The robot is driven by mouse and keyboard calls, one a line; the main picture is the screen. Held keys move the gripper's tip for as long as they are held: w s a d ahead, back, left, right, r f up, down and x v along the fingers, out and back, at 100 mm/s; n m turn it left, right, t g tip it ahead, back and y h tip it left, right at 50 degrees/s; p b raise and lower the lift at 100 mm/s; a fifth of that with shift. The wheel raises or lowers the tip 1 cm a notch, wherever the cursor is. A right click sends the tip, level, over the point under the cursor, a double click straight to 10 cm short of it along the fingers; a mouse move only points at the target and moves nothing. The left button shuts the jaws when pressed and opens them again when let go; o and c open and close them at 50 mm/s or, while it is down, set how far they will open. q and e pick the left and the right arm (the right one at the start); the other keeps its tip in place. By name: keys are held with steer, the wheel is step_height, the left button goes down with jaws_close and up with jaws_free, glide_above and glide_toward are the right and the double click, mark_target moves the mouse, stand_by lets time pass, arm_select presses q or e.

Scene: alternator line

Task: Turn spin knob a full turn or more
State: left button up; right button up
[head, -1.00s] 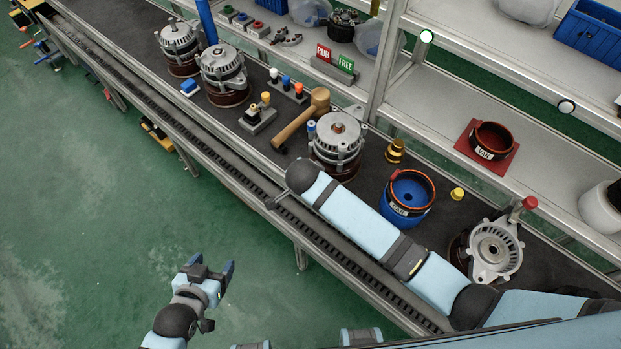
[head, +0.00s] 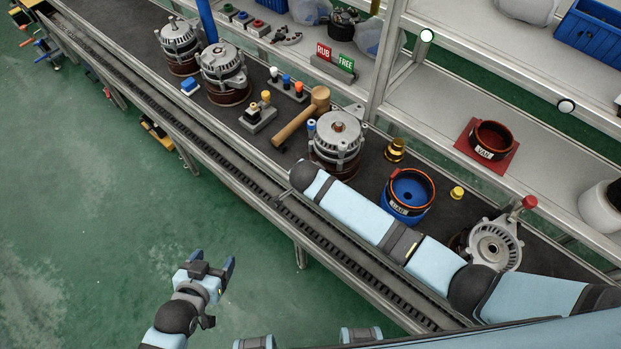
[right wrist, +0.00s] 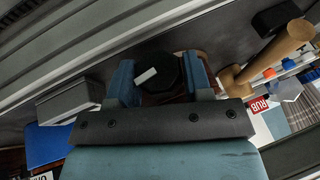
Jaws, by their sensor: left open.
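The spin knob (right wrist: 165,83) is dark and many-sided with a white mark on its face. In the right wrist view it sits between the two blue fingers of my right gripper (right wrist: 160,82). The fingers lie against its two sides and look closed on it. In the head view I cannot make out the knob or the right gripper behind my right arm. My left gripper (head: 212,268) is open and empty above the green floor, away from the bench.
An alternator (head: 338,140) stands just beyond the end of my right arm. The wooden mallet (head: 298,122) lies beside it and shows close to the right finger in the wrist view (right wrist: 268,52). A blue bin (head: 398,217) and another alternator (head: 494,243) stand nearby.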

steer(key=shift+a+r+g+h+p, duration=0.1)
steer(key=shift+r+g+h+p, duration=0.25)
steer(key=shift+p, duration=0.6)
steer(key=shift+w+f+n+g+h+p, duration=0.1)
steer(key=shift+f+n+g+h+p, duration=0.15)
steer(key=shift+g+h+p, duration=0.35)
steer(key=shift+g+h, duration=0.25)
steer(key=shift+g, duration=0.1)
steer(key=shift+f, duration=0.15)
steer(key=o, duration=0.9)
